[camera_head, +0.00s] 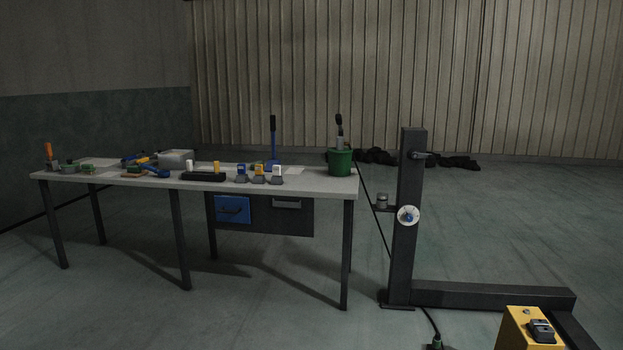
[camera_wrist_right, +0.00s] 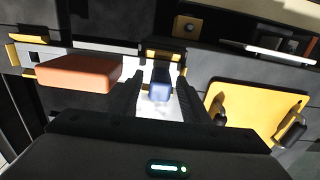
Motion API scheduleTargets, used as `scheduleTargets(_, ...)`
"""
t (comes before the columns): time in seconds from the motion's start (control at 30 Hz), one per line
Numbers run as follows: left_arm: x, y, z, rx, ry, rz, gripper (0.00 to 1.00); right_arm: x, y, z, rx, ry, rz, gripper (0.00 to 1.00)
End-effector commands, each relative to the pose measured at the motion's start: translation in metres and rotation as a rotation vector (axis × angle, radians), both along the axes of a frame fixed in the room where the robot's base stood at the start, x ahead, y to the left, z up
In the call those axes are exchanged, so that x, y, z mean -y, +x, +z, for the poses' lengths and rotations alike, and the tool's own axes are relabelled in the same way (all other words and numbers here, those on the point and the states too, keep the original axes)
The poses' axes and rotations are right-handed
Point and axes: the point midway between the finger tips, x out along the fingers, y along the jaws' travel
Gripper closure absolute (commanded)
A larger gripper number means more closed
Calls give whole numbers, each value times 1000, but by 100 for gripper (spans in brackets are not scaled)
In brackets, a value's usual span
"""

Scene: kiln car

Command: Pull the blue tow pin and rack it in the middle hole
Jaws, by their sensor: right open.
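In the right wrist view my right gripper (camera_wrist_right: 160,98) is open. Its two dark fingers stand on either side of a small blue piece (camera_wrist_right: 161,91), which may be the blue tow pin. The piece sits in front of a bright pale patch below a black and yellow part. I cannot tell whether the fingers touch it. The head view shows neither gripper. No rack with a middle hole can be made out for certain in either view.
An orange-brown block (camera_wrist_right: 78,70) lies left of the fingers, and a yellow plate (camera_wrist_right: 258,103) with dark knobs is at right.

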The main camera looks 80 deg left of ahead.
Motion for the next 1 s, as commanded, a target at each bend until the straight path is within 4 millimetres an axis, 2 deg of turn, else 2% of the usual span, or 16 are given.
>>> scheduleTargets(0.57, 1, -1, -5, 0, -2, 1, 53, 0, 0, 0, 0, 0, 0, 58)
scheduleTargets(0.73, 1, -1, -5, 0, -2, 1, 53, 0, 0, 0, 0, 0, 0, 96)
scheduleTargets(0.77, 1, -1, -5, 0, -2, 1, 53, 0, 0, 0, 0, 0, 0, 100)
scheduleTargets(0.8, 1, -1, -5, 0, -2, 1, 53, 0, 0, 0, 0, 0, 0, 100)
scheduleTargets(0.83, 1, -1, -5, 0, -2, 1, 53, 0, 0, 0, 0, 0, 0, 84)
scheduleTargets(0.9, 1, -1, -5, 0, -2, 1, 53, 0, 0, 0, 1, 0, 0, 100)
scheduleTargets(1.0, 1, -1, -5, 0, -2, 1, 53, 0, 0, 0, 1, 0, 0, 100)
